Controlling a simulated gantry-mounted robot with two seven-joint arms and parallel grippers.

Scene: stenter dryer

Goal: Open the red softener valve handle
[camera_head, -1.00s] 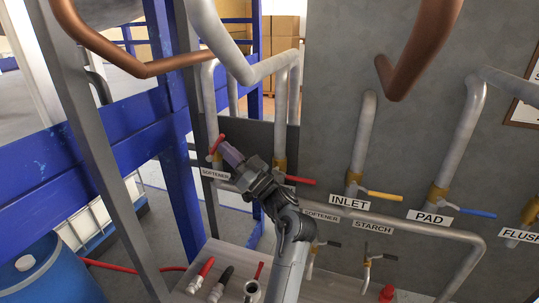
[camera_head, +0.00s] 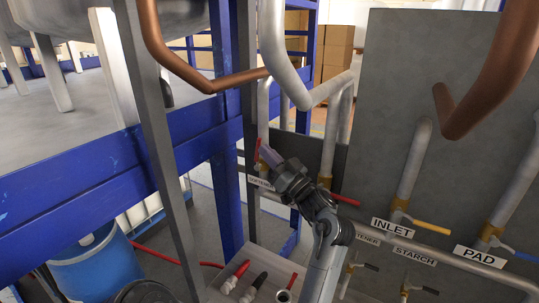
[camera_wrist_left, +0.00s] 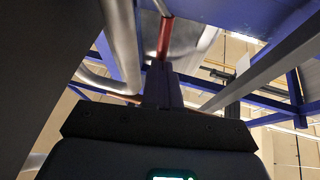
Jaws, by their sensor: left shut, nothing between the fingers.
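In the left wrist view the closed fingers (camera_wrist_left: 161,84) point toward a reddish bar (camera_wrist_left: 164,38); I cannot tell whether this is the handle. My right gripper is not in view.
A second red handle (camera_head: 345,200) lies close right of my left arm. A yellow handle (camera_head: 431,227) is by the INLET label (camera_head: 393,227). A copper pipe (camera_head: 215,84) and a grey pipe (camera_head: 285,70) hang above the gripper. A blue frame (camera_head: 110,165) stands left.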

